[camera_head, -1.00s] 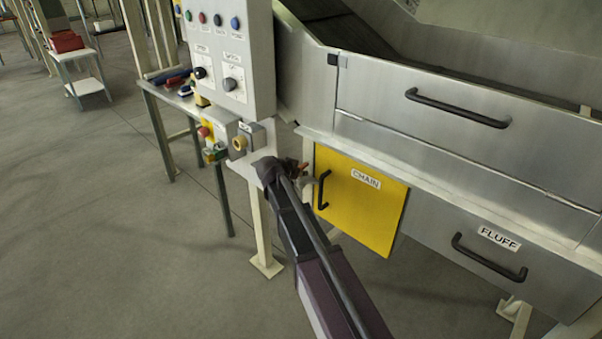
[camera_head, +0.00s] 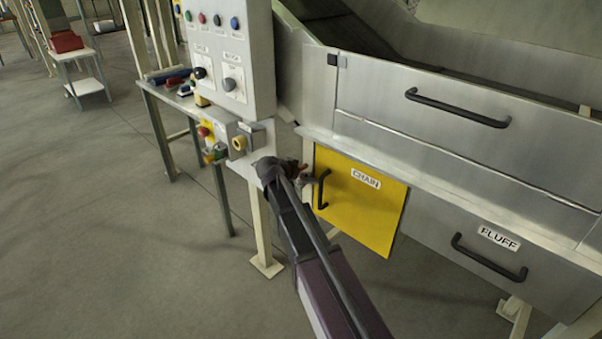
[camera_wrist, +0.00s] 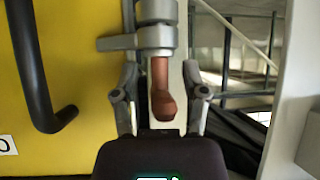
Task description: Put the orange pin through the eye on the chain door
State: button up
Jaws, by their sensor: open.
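The yellow chain door (camera_head: 360,205) hangs shut under the machine's drawer, with a black handle and a CHAIN label. It also fills the left of the wrist view (camera_wrist: 80,80). There a grey metal eye (camera_wrist: 154,38) stands at the door's edge, joined to it by a short lug. The orange pin (camera_wrist: 162,100), coppery brown here, lines up with the eye. My gripper (camera_wrist: 160,78) is open, with one finger each side of the pin. My gripper (camera_head: 297,174) hides the eye in the head view.
The control box (camera_head: 232,60) and a lower switch panel (camera_head: 238,143) stand just left of my gripper. The FLUFF drawer (camera_head: 470,260) is right of the door. A white post (camera_wrist: 298,90) is close on the right in the wrist view. The floor in front is clear.

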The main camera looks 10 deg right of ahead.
notch_tip(320, 180, up, 13)
jog(key=p, duration=1.2)
jog(key=shift+f+n+p, duration=0.2)
jog(key=shift+n+p, duration=0.1)
jog(key=shift+y, duration=0.3)
jog(key=s+f+n+g+y+p, duration=0.2)
jog(key=s+n+g+y, duration=0.1)
jog(key=s, duration=1.1)
jog(key=s+f+n+g+y+p, duration=0.1)
jog(key=s+n+g+y, duration=0.3)
jog(key=s, duration=1.1)
jog(key=shift+s+a+f+n+y+p, duration=0.2)
jog(key=shift+f+n+y+p, duration=0.3)
jog(key=shift+n, duration=0.4)
jog(key=shift+w+r, duration=0.1)
